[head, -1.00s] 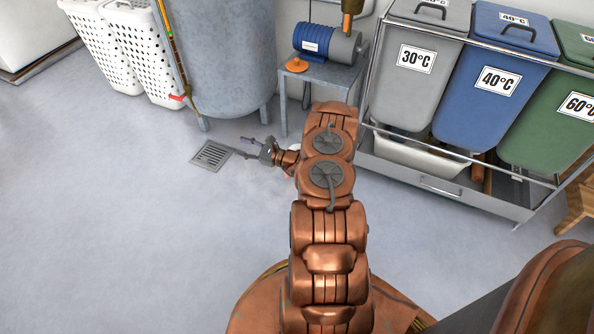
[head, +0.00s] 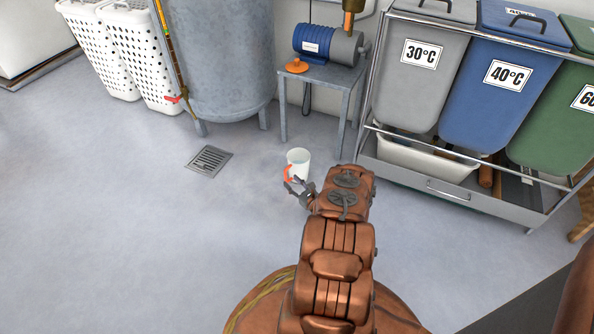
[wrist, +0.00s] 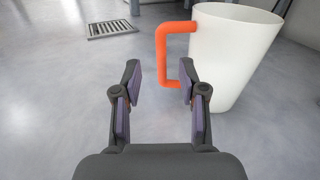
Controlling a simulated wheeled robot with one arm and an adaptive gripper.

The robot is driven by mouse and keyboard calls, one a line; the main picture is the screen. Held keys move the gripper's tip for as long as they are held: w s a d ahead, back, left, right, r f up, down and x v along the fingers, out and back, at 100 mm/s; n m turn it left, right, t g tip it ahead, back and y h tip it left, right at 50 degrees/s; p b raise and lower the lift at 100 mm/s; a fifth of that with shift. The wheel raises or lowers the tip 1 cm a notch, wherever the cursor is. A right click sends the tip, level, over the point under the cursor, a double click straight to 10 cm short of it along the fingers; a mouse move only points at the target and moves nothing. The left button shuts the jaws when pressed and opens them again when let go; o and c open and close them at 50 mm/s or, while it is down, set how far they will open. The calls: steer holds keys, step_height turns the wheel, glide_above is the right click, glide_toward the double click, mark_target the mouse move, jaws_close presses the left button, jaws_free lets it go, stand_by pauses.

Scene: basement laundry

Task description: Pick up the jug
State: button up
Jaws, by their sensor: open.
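The jug (head: 300,158) is white with an orange handle and stands upright on the grey floor, in front of the small metal table. In the wrist view the jug (wrist: 233,50) fills the upper right, with its orange handle (wrist: 162,55) pointing left. My gripper (wrist: 158,82) is open, with its two fingers apart. The lower end of the handle shows near the right fingertip; I cannot tell whether they touch. In the head view my gripper (head: 293,188) is just in front of the jug at its handle side, partly hidden by my arm.
A floor drain (head: 209,159) lies left of the jug. Behind stand a metal table (head: 322,75) with a blue motor (head: 313,40) and a grey tank (head: 225,70). The bin rack's drawer (head: 450,190) is to the right. The floor at left is clear.

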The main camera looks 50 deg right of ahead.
mark_target(286, 177)
steer(key=shift+w+d+f+b, duration=0.15)
steer(key=shift+w+b, duration=0.1)
steer(key=shift+w, duration=0.5)
steer(key=shift+w+d+f+b, duration=0.15)
steer(key=shift+w+b, duration=0.1)
steer(key=shift+w, duration=0.5)
steer(key=shift+w+d+b, duration=0.15)
steer(key=shift+w+b, duration=0.1)
steer(key=shift+w, duration=0.5)
steer(key=shift+w+d, duration=0.1)
steer(key=shift+w, duration=0.35)
jaws_close()
steer(key=shift+r, duration=0.1)
